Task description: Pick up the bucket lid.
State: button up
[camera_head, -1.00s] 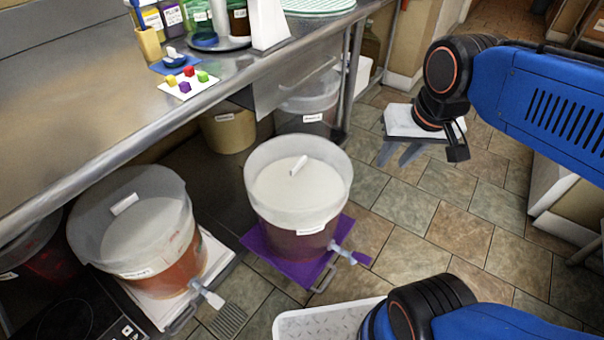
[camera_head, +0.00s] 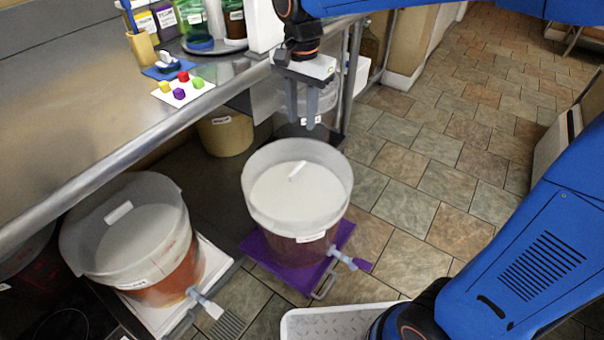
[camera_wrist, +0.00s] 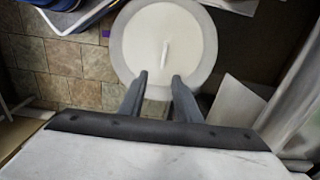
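My gripper (camera_head: 302,122) points down, open and empty, behind and above the middle bucket's far rim. In the wrist view the middle lid (camera_wrist: 190,55) and its handle (camera_wrist: 165,52) lie beyond my open fingers (camera_wrist: 158,80). They do not touch the lid.
A steel counter (camera_head: 90,95) with bottles and coloured cubes (camera_head: 180,93) runs along the left, its edge near my gripper. The middle bucket stands on a purple mat (camera_head: 262,262) with its spigot (camera_head: 345,259) to the right. Tiled floor to the right is open.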

aim_at(297, 168)
jog(key=f, duration=1.1)
jog(key=a+f, duration=0.1)
jog(key=f, duration=0.5)
jog(key=shift+w+a+f, duration=0.1)
jog(key=shift+w+f, duration=0.2)
jog(key=shift+f, duration=0.05)
grip_shut()
